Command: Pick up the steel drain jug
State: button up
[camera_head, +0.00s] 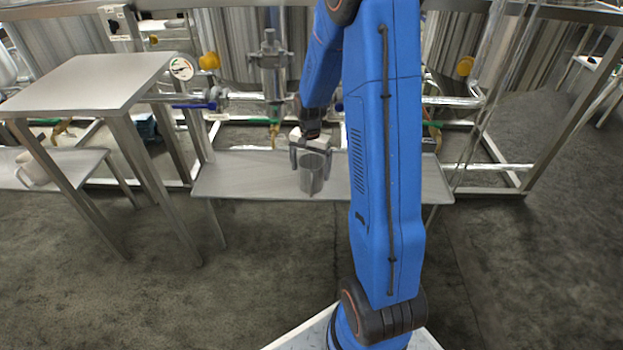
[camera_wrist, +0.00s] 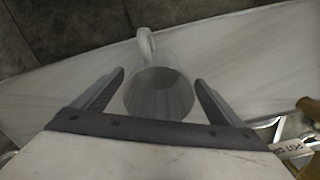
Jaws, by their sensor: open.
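The steel drain jug (camera_head: 312,175) is a grey open-topped cylinder on a low steel bench (camera_head: 240,178). In the wrist view the jug (camera_wrist: 160,92) shows from above, with its mouth open and its handle (camera_wrist: 146,42) pointing away at the top. My gripper (camera_head: 310,163) is at the jug, and its open fingers stand on either side of the upper jug. In the wrist view the gripper (camera_wrist: 162,85) has one finger left and one right of the jug, with a visible gap on each side. The jug's far side is hidden.
A taller steel table (camera_head: 85,85) stands at the left. Behind the bench are steel tanks (camera_head: 235,45), pipes, a gauge (camera_head: 181,69) and a valve with a blue handle (camera_head: 205,106). The bench is clear on both sides of the jug.

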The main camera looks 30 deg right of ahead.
jog(key=shift+f, duration=1)
jog(key=c, duration=1.2)
notch_tip(320, 180, up, 10)
